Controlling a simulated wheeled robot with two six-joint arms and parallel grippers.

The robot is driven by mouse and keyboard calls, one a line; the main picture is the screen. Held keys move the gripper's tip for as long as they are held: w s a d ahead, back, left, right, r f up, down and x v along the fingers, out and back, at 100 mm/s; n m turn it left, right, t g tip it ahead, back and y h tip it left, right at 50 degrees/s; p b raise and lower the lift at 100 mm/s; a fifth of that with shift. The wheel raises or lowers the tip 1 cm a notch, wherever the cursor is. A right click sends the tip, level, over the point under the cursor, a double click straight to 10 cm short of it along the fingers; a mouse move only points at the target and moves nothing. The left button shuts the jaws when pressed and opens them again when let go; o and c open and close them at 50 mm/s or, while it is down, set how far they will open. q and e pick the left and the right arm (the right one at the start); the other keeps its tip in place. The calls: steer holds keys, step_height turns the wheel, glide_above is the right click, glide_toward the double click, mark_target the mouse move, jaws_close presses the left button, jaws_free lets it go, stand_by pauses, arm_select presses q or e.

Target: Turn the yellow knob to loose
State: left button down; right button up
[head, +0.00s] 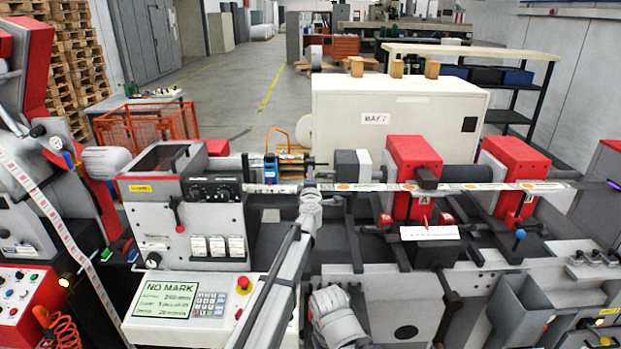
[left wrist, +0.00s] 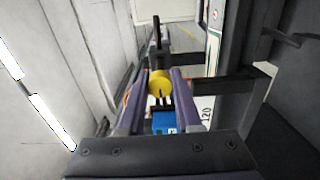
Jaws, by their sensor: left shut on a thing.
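The yellow knob (left wrist: 160,81) shows in the left wrist view, between the tips of the two purple-grey fingers. My left gripper (left wrist: 161,88) is shut on it. In the head view my left gripper (head: 310,168) is small and reaches to the far side of the label web, left of the dark shaft. The knob cannot be made out there, and its pointer or marking cannot be read. A blue block (left wrist: 164,122) lies below the knob, between the fingers.
The label web (head: 390,187) runs across the machine beside my left arm. Red-topped units (head: 413,165) stand to the right. The grey control box (head: 190,210) and a panel reading NO MARK (head: 165,300) are at left. A white cabinet (head: 395,110) stands behind.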

stand_by(0.5)
arm_select(q)
steer(key=c, duration=0.6)
jaws_free()
steer(key=shift+s, duration=0.1)
steer(key=s, duration=0.7)
steer(key=shift+s, duration=0.35)
